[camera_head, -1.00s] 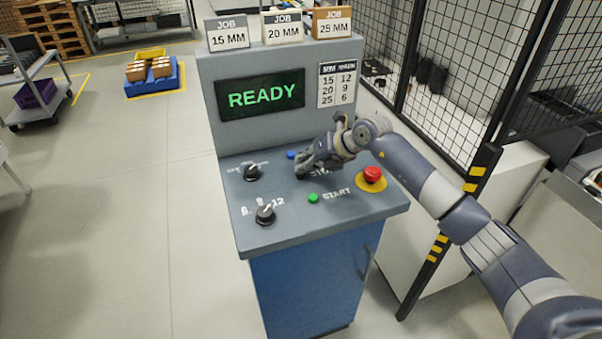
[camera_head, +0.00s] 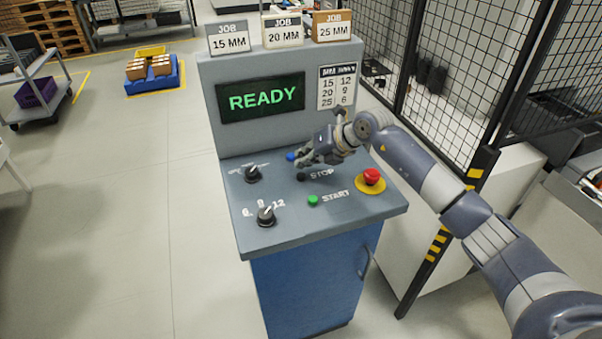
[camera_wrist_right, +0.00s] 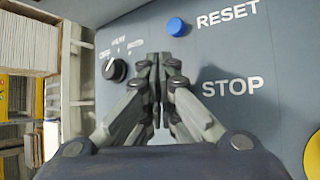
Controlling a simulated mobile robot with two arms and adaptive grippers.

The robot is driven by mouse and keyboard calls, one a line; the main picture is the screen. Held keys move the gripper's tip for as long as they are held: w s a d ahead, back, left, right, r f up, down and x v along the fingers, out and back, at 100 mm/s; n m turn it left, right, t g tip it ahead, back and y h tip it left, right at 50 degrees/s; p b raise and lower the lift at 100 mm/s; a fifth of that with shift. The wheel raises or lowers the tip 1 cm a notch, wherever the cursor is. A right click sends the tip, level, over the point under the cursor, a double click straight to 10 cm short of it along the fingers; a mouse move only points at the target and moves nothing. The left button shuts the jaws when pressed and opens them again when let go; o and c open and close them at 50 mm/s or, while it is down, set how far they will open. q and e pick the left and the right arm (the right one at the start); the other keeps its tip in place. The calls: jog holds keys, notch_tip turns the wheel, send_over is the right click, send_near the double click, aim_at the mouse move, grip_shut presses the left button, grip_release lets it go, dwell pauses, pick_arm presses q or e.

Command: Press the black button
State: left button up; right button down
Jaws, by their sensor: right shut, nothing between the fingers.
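The black button (camera_head: 301,177) sits on the sloped panel, just left of the STOP label (camera_head: 321,173). My right gripper (camera_head: 300,160) is shut and empty. In the head view it is above and behind the black button, beside the blue button (camera_head: 290,156), with a gap to the panel. In the right wrist view my right gripper (camera_wrist_right: 161,62) hides the black button; the STOP label (camera_wrist_right: 232,86) shows to its right and the blue RESET button (camera_wrist_right: 177,27) above it. My left gripper is not in view.
The panel also carries a green START button (camera_head: 313,200), a red emergency stop (camera_head: 371,176) on a yellow ring and two black knobs (camera_head: 253,174) (camera_head: 266,216). The screen (camera_head: 260,97) reads READY. A mesh fence (camera_head: 455,75) stands at the right.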

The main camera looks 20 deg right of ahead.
aim_at(303, 173)
notch_tip(303, 173, up, 4)
jog(key=shift+r+p, duration=0.15)
jog(key=shift+p, duration=1)
